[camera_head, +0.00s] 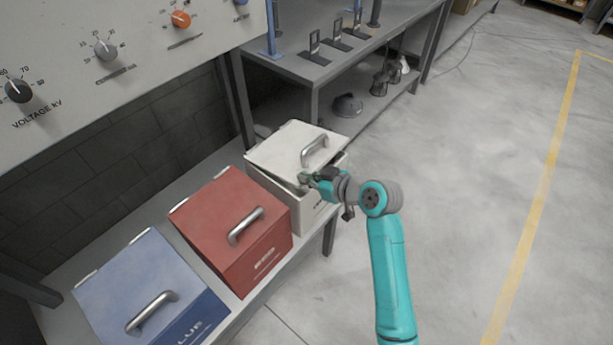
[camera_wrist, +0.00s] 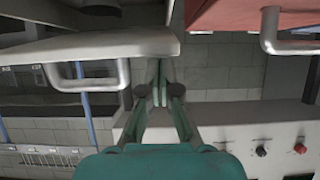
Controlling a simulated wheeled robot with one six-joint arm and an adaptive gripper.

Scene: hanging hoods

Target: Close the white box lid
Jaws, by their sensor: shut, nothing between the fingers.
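The white box (camera_head: 313,213) stands on the bench at the far end of a row of boxes. Its lid (camera_head: 281,145) is partly open, tilted a little above the box rim, with a metal handle (camera_head: 315,150) on top. In the wrist view the lid (camera_wrist: 120,45) shows edge-on at the left, its handle (camera_wrist: 85,77) below it in the picture. My gripper (camera_head: 305,181) is shut and empty at the lid's front edge. Its fingers (camera_wrist: 159,85) are together beside the lid in the wrist view; I cannot tell if they touch it.
A red box (camera_head: 226,220) and a blue box (camera_head: 140,285), both with lids down, stand on the same bench (camera_head: 262,292). A control panel (camera_head: 130,60) hangs over them. A shelf table (camera_head: 335,68) stands behind. The floor at the right is clear.

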